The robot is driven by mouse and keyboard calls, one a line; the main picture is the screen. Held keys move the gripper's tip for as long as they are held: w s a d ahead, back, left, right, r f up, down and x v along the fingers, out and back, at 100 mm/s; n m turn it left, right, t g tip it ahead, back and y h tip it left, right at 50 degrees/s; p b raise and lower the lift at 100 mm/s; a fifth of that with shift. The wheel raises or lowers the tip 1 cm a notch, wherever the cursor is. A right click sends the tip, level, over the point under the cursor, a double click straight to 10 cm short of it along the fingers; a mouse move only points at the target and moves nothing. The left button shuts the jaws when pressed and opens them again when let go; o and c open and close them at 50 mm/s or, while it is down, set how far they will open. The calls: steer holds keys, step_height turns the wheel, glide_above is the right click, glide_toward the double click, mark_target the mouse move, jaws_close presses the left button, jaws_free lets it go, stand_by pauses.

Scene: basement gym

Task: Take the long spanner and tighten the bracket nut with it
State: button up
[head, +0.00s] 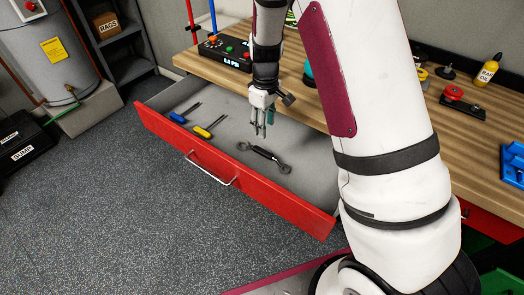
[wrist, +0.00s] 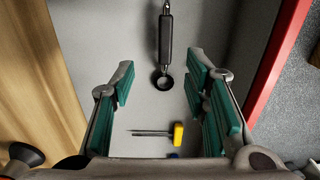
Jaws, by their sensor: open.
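The long spanner (head: 264,156) lies flat in the open drawer, with a dark grip in the middle and metal ends. In the wrist view the spanner (wrist: 165,38) runs up the picture, its dark ring end low between the lines of my fingers. My gripper (head: 262,124) hangs over the drawer, fingers down, above and behind the spanner in the head view. In the wrist view my gripper (wrist: 160,95) is open with nothing between its teal pads. I cannot pick out the bracket nut for certain; my arm hides part of the bench.
The red-fronted drawer (head: 225,178) also holds a blue screwdriver (head: 179,118) and a yellow screwdriver (head: 203,132). The wooden bench (head: 467,150) carries a gauge box (head: 224,56), a red-knobbed part (head: 454,92), a yellow bottle (head: 488,71) and a blue holder (head: 513,165). The drawer's front-right floor is clear.

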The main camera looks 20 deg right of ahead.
mark_target(263, 151)
step_height(263, 151, down, 7)
steer(key=shift+f, duration=0.15)
steer(key=f, duration=0.4)
steer(key=shift+s+a, duration=0.3)
steer(key=shift+a, duration=0.05)
steer(key=shift+f, duration=0.6)
jaws_close()
